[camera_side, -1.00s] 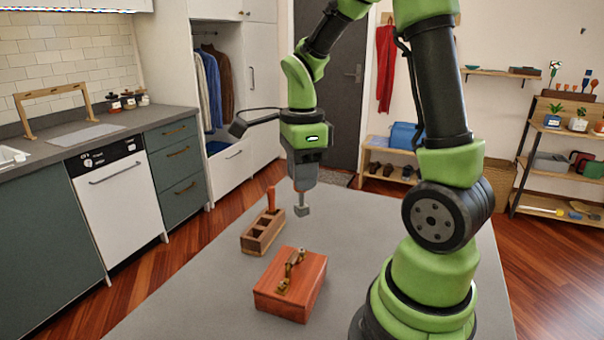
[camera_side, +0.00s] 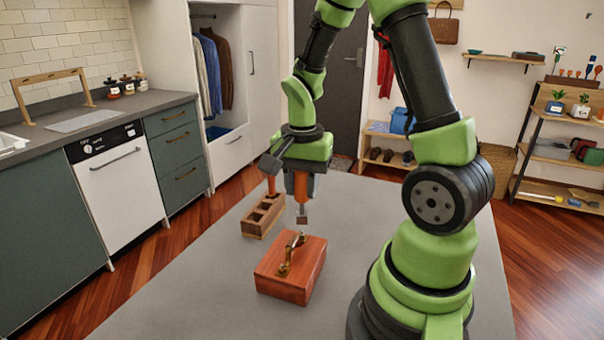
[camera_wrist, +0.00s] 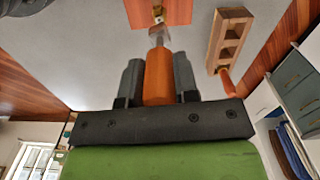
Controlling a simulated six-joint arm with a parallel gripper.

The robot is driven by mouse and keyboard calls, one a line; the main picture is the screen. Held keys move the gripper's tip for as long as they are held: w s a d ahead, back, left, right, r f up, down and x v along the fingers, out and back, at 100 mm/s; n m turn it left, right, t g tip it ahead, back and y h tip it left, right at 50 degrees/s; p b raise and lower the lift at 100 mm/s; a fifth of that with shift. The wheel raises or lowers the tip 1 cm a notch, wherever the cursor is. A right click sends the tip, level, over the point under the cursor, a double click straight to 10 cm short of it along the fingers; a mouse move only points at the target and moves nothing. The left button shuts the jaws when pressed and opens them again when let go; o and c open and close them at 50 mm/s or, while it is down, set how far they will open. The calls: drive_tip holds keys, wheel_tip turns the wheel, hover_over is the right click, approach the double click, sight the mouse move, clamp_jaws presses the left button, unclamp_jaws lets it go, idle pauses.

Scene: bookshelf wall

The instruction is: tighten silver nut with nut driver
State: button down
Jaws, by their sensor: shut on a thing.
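My gripper (camera_side: 301,184) is shut on the orange handle of a nut driver (camera_wrist: 158,80), with one dark finger on each side in the wrist view. The driver points down, and its grey socket end (camera_side: 302,220) hangs above the far part of a reddish wooden block (camera_side: 283,285), apparently clear of it. A brass fitting (camera_side: 286,262) stands on top of the block. In the wrist view the block (camera_wrist: 175,12) is at the top edge, beyond the socket. I cannot make out the silver nut; the fitting is too small to tell.
A wooden rack (camera_side: 258,224) with square openings stands left of and behind the block. Another orange-handled tool (camera_side: 271,186) stands at its far end, close to my gripper in the side view. The grey table (camera_side: 190,300) is clear around them.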

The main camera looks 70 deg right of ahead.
sight(302, 203)
drive_tip(key=shift+f+m, duration=0.3)
drive_tip(key=shift+f, duration=0.7)
drive_tip(key=shift+f+m, duration=0.4)
drive_tip(key=shift+f, duration=0.6)
drive_tip(key=m, duration=1.1)
drive_tip(key=shift+m, duration=0.3)
drive_tip(key=m, duration=1.1)
